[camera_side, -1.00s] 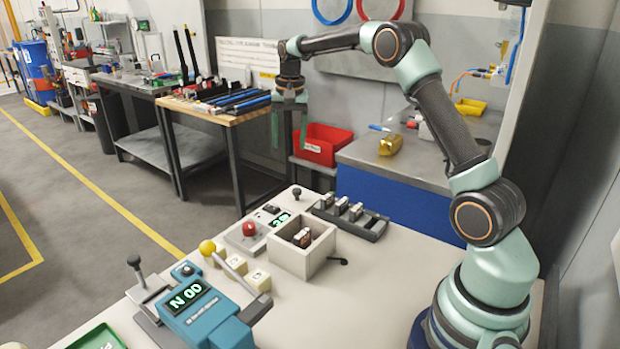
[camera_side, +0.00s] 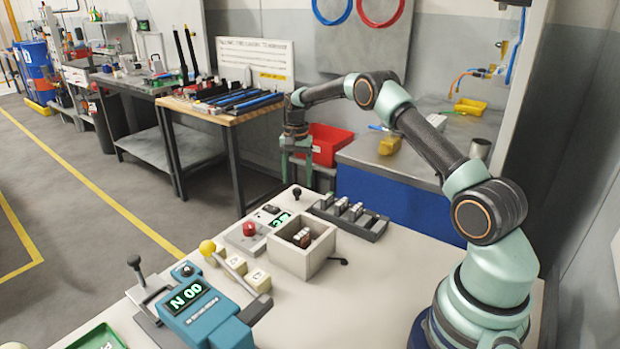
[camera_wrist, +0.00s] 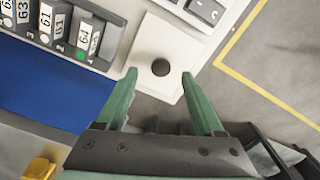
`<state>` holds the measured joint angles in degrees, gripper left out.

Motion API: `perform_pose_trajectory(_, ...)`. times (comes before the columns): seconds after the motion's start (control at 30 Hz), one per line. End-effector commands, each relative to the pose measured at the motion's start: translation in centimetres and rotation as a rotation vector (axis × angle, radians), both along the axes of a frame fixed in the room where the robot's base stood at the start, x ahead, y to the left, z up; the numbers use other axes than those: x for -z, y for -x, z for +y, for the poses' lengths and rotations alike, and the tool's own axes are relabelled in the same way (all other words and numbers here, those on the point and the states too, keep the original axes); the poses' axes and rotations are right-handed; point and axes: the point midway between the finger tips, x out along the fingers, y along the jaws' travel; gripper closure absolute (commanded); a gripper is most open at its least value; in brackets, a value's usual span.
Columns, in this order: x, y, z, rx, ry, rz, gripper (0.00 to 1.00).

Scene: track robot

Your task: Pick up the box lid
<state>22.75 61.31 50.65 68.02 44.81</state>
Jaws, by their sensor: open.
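The box lid is a white, flat square plate with a round dark knob (camera_wrist: 160,67). In the side view the knob (camera_side: 297,191) stands at the far corner of the white table. In the wrist view the lid's pale plate (camera_wrist: 148,42) lies ahead of my fingers. My gripper (camera_side: 296,178) is open, its green fingers pointing down just above the lid. In the wrist view the fingertips (camera_wrist: 159,75) lie to either side of the knob, with a gap on both sides. The open white box (camera_side: 290,262) holds small blocks.
A dark rack (camera_side: 372,229) of numbered blocks stands close to the lid; it also shows in the wrist view (camera_wrist: 100,62). A red button panel (camera_side: 249,230) and a teal display unit (camera_side: 190,306) are nearer. A red bin (camera_side: 326,143) is behind. The table's right part is clear.

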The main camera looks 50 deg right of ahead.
Motion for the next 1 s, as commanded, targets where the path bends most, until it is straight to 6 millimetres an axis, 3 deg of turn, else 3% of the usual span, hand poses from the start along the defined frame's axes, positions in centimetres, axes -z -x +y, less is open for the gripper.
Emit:
perform_pose_trajectory(0.3, 4.2, -0.1, -0.1, 0.000, -0.001, 0.002, 0.31)
perform_pose_trajectory(0.63, 5.0, -0.2, -0.1, 0.000, 0.000, 0.000, 0.31)
perform_pose_trajectory(0.67, 5.0, -0.2, -0.1, -0.001, 0.000, 0.000, 0.34)
perform_pose_trajectory(0.83, 5.0, -0.2, -0.1, 0.000, 0.000, 0.000, 0.99)
perform_pose_trajectory(1.0, 4.9, -0.2, -0.1, 0.000, 0.000, 0.000, 1.00)
